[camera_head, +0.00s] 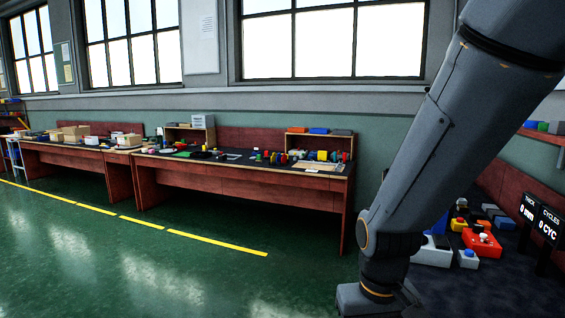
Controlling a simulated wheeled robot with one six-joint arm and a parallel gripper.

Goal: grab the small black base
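I cannot pick out the small black base with certainty in this view. A dark flat object (201,155) lies on the middle workbench, too small to identify. My arm comes down from the upper right to a wrist at the bottom edge. My gripper's fingers are not visible, so its opening and anything in it are hidden. The arm blocks part of the right-hand table.
The middle workbench (233,178) holds several coloured parts. Another workbench (70,155) with boxes stands left. The dark right-hand table (490,290) carries a red part (482,242), a yellow one and two display signs (540,222). The green floor (180,280) is clear.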

